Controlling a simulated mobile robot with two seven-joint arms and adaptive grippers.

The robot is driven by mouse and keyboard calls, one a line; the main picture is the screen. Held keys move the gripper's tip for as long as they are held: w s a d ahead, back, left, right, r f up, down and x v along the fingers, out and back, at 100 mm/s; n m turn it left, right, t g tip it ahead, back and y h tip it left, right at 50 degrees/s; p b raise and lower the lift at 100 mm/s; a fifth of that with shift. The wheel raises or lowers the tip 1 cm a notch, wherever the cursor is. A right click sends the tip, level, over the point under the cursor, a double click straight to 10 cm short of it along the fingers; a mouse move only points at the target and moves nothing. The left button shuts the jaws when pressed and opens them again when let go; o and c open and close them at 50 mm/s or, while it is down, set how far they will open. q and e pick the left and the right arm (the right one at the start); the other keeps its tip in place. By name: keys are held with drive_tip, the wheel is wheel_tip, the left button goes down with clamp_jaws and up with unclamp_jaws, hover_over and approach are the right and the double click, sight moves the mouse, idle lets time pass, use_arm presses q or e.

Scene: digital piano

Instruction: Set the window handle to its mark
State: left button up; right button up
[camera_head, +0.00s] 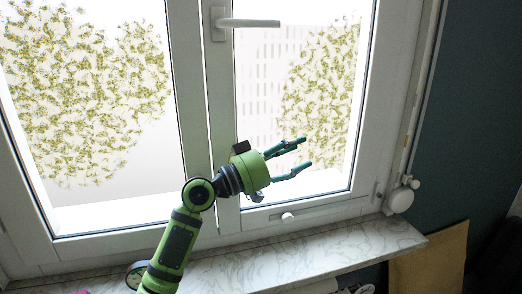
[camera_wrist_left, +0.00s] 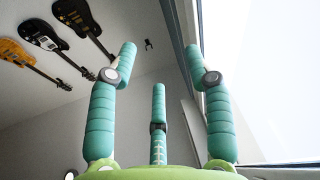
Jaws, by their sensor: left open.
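The white window handle (camera_head: 248,23) is at the top of the head view, on the middle frame post. Its lever points right, about level. I cannot make out a mark near it. My left gripper (camera_head: 305,153) is green, open and empty, in front of the right pane, well below the handle and apart from it. Its fingers point right. In the left wrist view the spread fingers of the left gripper (camera_wrist_left: 160,75) have nothing between them, and the handle is not in that view. My right gripper is not in view.
A marble sill (camera_head: 310,255) runs below the window frame (camera_head: 385,120). A small white knob (camera_head: 287,217) sits on the lower frame, and a white round fitting (camera_head: 401,199) is at the right. A brown board (camera_head: 430,262) leans below. Guitars (camera_wrist_left: 78,22) hang on a wall.

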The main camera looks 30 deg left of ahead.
use_arm(q)
drive_tip(key=a+r+t+h, duration=0.15)
drive_tip(key=a+r, duration=0.25)
drive_tip(key=r, duration=0.5)
drive_tip(key=n+t, duration=0.2)
drive_tip(key=t, duration=0.2)
approach(257, 27)
drive_tip(key=w+d+r, duration=0.2)
drive_tip(key=w, duration=0.1)
drive_tip(key=shift+w+a+r+t+h+p, duration=0.1)
drive_tip(key=shift+r+t+h+p, duration=0.1)
drive_tip(key=shift+r+p, duration=0.2)
drive_tip(key=shift+w+a+r+t+h+p, duration=0.15)
drive_tip(key=shift+r+p, duration=0.1)
drive_tip(key=shift+r, duration=0.15)
drive_tip(key=p+x, duration=0.3)
drive_tip(key=x, duration=0.2)
drive_tip(key=shift+d+f+p, duration=0.15)
drive_tip(key=shift+p, duration=0.2)
drive_tip(key=shift+w+d+r+p, duration=0.2)
drive_tip(key=shift+w+d+p, duration=0.05)
drive_tip(key=shift+w+p, duration=0.05)
clamp_jaws()
